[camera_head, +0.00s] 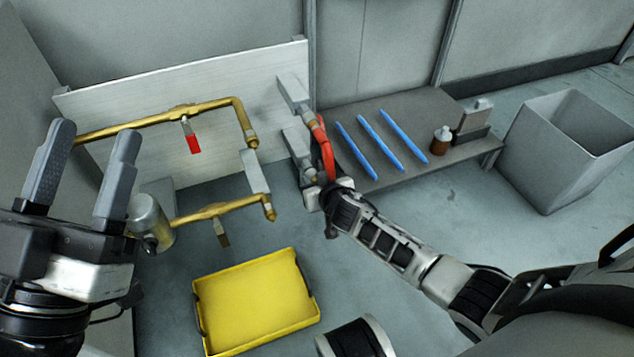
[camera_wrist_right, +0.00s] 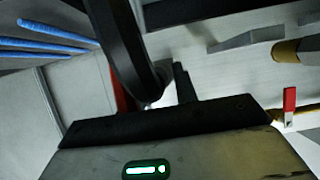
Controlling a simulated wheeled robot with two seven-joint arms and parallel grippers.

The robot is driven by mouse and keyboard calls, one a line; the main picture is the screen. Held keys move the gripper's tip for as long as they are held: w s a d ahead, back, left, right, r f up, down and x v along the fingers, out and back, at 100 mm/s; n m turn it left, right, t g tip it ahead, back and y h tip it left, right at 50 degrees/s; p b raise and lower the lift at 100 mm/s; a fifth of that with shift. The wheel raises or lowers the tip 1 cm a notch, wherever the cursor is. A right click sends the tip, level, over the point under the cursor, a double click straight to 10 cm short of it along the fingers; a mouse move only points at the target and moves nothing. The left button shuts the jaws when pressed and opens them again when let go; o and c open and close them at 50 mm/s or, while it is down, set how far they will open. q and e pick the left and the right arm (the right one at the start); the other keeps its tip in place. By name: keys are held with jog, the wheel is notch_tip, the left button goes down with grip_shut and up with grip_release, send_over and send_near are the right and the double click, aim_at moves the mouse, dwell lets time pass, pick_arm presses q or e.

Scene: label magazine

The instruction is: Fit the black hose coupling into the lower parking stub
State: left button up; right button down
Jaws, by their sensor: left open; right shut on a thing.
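Two grey parking stubs stick out from the white panel: the upper one (camera_head: 292,92) and the lower one (camera_head: 296,143). A red hose (camera_head: 325,145) runs from beside the upper stub down to my right gripper (camera_head: 322,186). My right gripper is shut at the hose's lower end, just below the lower stub; the black coupling is mostly hidden there. In the right wrist view a large dark shape (camera_wrist_right: 130,50) fills the space by the fingers, with a strip of red hose (camera_wrist_right: 121,92) behind it. My left gripper (camera_head: 95,137) is open and empty at the left.
Brass pipes (camera_head: 205,106) with a red-handled valve (camera_head: 193,140) run along the panel. A yellow tray (camera_head: 258,305) lies on the floor below. A grey bench (camera_head: 400,108) holds several blue rods (camera_head: 378,140) and a brown bottle (camera_head: 440,143). A grey bin (camera_head: 560,155) stands at the right.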

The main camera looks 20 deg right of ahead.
jog(key=shift+w, duration=0.35)
jog(key=c, duration=1)
grip_release()
